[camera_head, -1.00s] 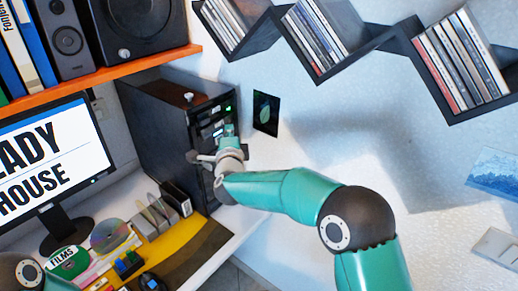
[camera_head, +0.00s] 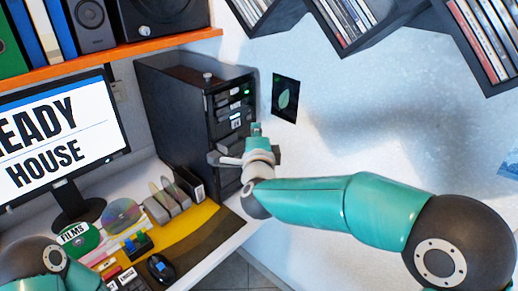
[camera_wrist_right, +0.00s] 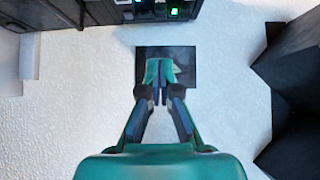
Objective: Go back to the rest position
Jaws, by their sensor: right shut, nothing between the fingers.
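My right gripper (camera_head: 256,130) is in front of the black disc tower (camera_head: 180,110), near its drive slots. In the right wrist view its fingertips (camera_wrist_right: 160,98) are together with nothing between them, over a dark picture (camera_wrist_right: 185,66) on the white wall. In the head view that dark picture with a green leaf (camera_head: 285,98) hangs to the right of the tower. The right arm comes in from the lower right. Only a part of my left arm shows at the bottom left; the left gripper is not in view.
Disc shelves (camera_head: 350,45) hang on the wall above. A monitor (camera_head: 60,135), a disc rack (camera_head: 165,205), discs (camera_head: 80,238) and a mouse (camera_head: 161,269) are on the desk at left. An orange shelf (camera_head: 150,45) with a speaker is above. The wall between is clear.

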